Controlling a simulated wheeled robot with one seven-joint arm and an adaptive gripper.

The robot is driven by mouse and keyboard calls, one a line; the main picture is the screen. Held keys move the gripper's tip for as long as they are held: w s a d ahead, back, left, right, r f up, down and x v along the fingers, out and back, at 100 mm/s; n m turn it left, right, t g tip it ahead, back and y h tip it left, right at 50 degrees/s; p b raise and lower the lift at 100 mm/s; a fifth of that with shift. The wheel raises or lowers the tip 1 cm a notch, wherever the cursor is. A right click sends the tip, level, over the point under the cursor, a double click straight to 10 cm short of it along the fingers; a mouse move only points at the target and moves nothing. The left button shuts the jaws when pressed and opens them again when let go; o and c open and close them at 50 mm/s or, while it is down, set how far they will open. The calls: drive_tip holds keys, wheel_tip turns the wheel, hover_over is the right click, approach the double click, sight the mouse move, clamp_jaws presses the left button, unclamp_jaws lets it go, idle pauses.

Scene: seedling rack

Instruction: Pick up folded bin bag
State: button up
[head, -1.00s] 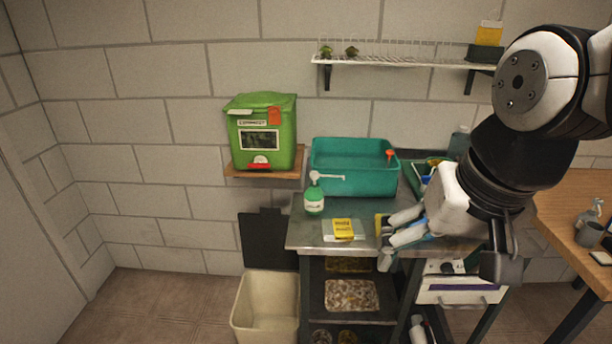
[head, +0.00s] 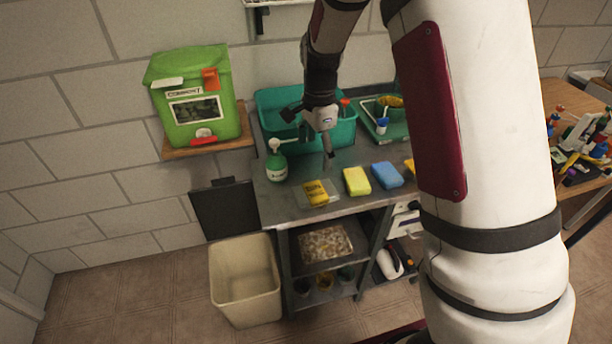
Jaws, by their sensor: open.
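A yellow packet with dark lettering (head: 316,192) lies flat on a pale thin sheet (head: 333,186) on the grey metal bench top (head: 285,203). Which of these is the folded bin bag, I cannot tell for sure. My gripper (head: 308,138) is open and empty, its fingers spread wide, in the head view. It hangs above the back of the bench, in front of the teal tub, beyond the packet and apart from it. One finger points down towards the bench, the other out to the left.
A green soap pump bottle (head: 276,165) stands left of the packet. Yellow (head: 357,181) and blue (head: 387,175) sponges lie to its right. The teal tub (head: 345,134) is behind. A green compost bin (head: 190,95) sits on a wall shelf; a beige bin (head: 245,280) stands on the floor.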

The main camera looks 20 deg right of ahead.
drive_tip(key=w+f, duration=0.1)
drive_tip(key=f, duration=0.1)
drive_tip(key=p, duration=0.1)
hover_over(315, 191)
drive_tip(key=shift+m, duration=0.4)
wheel_tip(315, 191, down, 8)
drive_tip(key=shift+s+a+r, duration=0.1)
drive_tip(key=shift+a, duration=0.05)
drive_tip(key=shift+f+p, duration=0.7)
drive_tip(key=shift+f, duration=1.95)
drive_tip(key=c, duration=1)
